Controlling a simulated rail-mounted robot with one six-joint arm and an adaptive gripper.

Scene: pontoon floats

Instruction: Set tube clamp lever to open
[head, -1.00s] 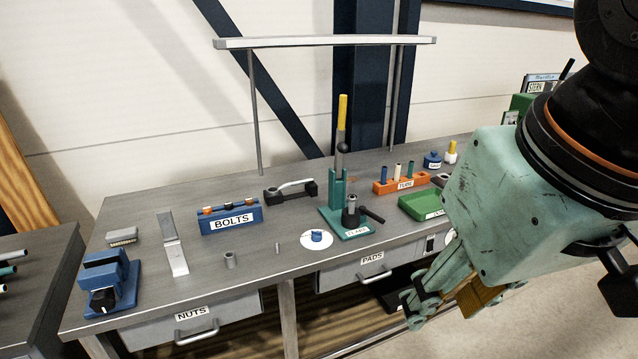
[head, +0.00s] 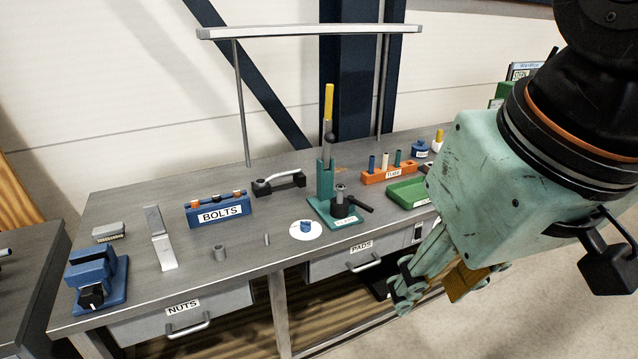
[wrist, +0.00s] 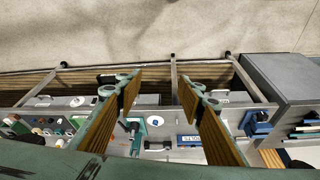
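The tube clamp (head: 325,188) is a teal stand with a labelled base near the bench's front edge. A grey lever with a yellow grip (head: 328,102) rises upright from it, with a dark ball at its lower part. A dark collar with a black handle (head: 360,203) pointing right sits on the base around a short grey tube (head: 340,192). My gripper (head: 425,290) is in front of the bench, right of and below the clamp, and apart from it. In the wrist view my gripper (wrist: 162,88) shows two fingers wide apart with nothing between them.
A blue bolts rack (head: 220,213), a black fixture with a pale handle (head: 280,182), an orange tube rack (head: 388,174) and a green tray (head: 407,191) surround the clamp. A white disc with a blue piece (head: 306,230) lies front left. A lamp frame (head: 310,32) stands behind.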

